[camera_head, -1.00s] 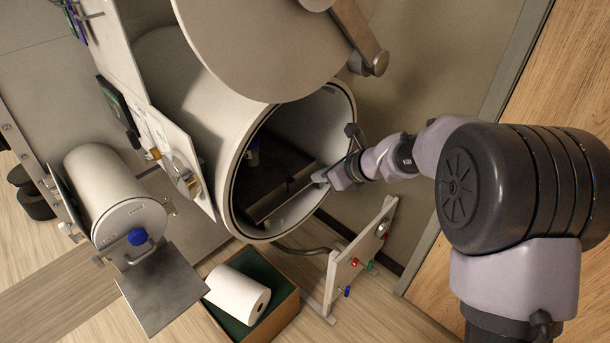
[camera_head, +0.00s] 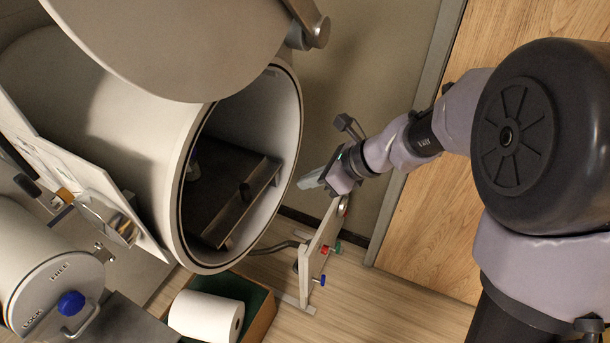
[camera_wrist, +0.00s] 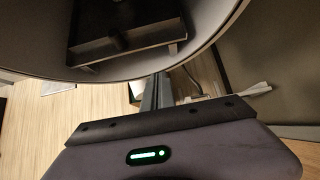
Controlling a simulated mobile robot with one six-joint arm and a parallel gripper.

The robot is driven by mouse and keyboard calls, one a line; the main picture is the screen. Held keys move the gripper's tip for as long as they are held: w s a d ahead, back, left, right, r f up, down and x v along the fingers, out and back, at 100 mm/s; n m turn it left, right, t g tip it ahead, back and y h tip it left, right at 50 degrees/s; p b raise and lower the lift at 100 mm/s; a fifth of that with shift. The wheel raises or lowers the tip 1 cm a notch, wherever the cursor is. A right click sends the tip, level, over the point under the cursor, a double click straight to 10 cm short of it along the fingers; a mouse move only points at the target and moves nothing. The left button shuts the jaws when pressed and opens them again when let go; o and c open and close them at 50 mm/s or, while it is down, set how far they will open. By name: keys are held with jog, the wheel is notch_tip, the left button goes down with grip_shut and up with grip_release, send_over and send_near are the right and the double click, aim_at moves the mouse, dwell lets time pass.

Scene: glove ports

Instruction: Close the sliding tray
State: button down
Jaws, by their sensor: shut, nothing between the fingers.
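The sliding tray (camera_head: 240,203) is a dark, flat tray with a raised front lip and a small dark knob. It sits inside the open round chamber (camera_head: 190,190), with its front edge near the opening. It also shows at the top of the wrist view (camera_wrist: 125,45), behind the chamber's rim. My gripper (camera_head: 312,182) is shut and empty. In the head view it appears to the right of the chamber's rim, apart from the tray. In the wrist view its fingers (camera_wrist: 157,92) point toward the area below the rim. The tray's rear is in shadow.
The round chamber door (camera_head: 185,45) hangs open above the opening. A valve panel (camera_head: 318,255) with coloured knobs stands below my gripper. A box with a white roll (camera_head: 207,315) is on the floor. A smaller cylinder with a blue knob (camera_head: 70,304) is at left.

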jog(key=w+a+f+b, duration=0.1)
jog(key=w+a+f, duration=0.2)
jog(key=a, duration=0.4)
jog(key=shift+f, duration=0.2)
